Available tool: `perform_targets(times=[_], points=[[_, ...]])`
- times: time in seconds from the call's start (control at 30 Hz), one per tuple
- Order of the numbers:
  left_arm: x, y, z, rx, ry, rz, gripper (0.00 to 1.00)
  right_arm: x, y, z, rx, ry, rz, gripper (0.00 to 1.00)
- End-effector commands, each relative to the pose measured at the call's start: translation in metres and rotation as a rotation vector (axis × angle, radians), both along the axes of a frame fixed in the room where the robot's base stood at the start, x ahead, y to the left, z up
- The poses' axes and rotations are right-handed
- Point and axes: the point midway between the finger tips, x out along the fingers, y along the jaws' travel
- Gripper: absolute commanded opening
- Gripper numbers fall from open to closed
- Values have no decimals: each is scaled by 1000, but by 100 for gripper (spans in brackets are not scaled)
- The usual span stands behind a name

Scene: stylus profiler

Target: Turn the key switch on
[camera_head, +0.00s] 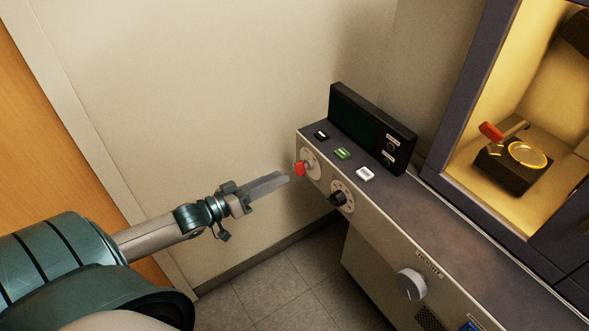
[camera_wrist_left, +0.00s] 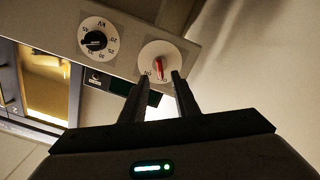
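The key switch, a red key on a round white plate, is on the panel's front face at its left end in the head view (camera_head: 300,168). In the left wrist view the red key (camera_wrist_left: 159,69) stands roughly upright in the picture, with small marks at the plate's edge. My left gripper (camera_head: 284,178) is just left of the key, pointing at it. In the left wrist view its two fingers (camera_wrist_left: 161,79) are apart, with the key just beyond the gap between their tips. I see no contact with the key. My right gripper is not in view.
A black knob on a numbered dial (camera_head: 341,196) sits right of the key. Black, green and white buttons (camera_head: 342,153) and a dark display (camera_head: 371,128) are on the panel top. A grey knob (camera_head: 411,283) is lower right. A bare wall is behind my arm.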

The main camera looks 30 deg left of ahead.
Motion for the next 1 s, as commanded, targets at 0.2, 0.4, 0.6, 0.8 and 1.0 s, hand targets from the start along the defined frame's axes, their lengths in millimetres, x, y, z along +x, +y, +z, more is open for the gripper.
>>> perform_targets(times=[0.2, 0.4, 0.6, 0.8, 1.0], points=[[27, -11, 2, -1, -3, 1, 28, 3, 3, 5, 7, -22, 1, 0], [48, -19, 1, 0, -2, 1, 28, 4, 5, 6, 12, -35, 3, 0], [59, -24, 1, -1, 0, 1, 28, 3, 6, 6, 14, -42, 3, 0], [61, -25, 0, 0, 0, 0, 28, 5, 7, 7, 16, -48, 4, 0], [61, -25, 0, 0, 0, 0, 23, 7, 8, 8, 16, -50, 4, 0]])
